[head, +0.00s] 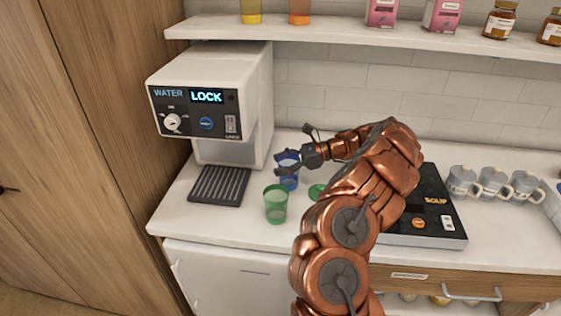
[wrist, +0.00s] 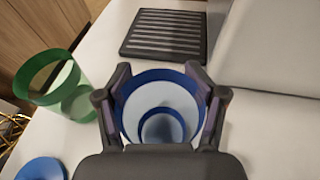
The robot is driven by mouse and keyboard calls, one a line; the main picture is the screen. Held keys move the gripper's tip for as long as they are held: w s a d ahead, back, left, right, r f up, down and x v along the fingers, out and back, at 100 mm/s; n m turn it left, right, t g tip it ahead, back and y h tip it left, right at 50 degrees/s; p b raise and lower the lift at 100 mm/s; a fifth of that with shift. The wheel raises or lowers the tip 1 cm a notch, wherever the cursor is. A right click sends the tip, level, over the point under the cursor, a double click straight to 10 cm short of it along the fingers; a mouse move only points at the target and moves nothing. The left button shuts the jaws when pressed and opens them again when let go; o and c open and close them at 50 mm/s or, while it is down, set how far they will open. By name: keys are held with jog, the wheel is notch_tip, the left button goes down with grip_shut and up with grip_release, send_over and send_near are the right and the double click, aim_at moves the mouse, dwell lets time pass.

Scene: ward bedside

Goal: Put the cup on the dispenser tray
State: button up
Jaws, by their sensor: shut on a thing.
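My gripper (head: 286,166) is shut on a blue cup (head: 288,182), to the right of the water dispenser. In the wrist view the blue cup (wrist: 160,84) sits between both fingers of my gripper (wrist: 160,92), and I look down into its open top. I cannot tell whether its base touches the counter. The dispenser tray (head: 219,186) is a dark slatted grate at the dispenser's foot. It is empty, left of the cup in the head view and beyond it in the wrist view (wrist: 165,32). The water dispenser (head: 222,100) shows "LOCK" on its display.
A green cup (head: 276,204) stands in front of the blue cup, near the tray's right side. A green disc (head: 317,191) and a blue disc (wrist: 42,169) lie on the counter. A soup hotplate (head: 432,215) and several mugs (head: 492,184) are at right. A shelf (head: 350,36) runs above.

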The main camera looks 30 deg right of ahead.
jog(key=shift+f, duration=0.25)
jog(key=shift+f, duration=0.2)
jog(key=o, duration=1.2)
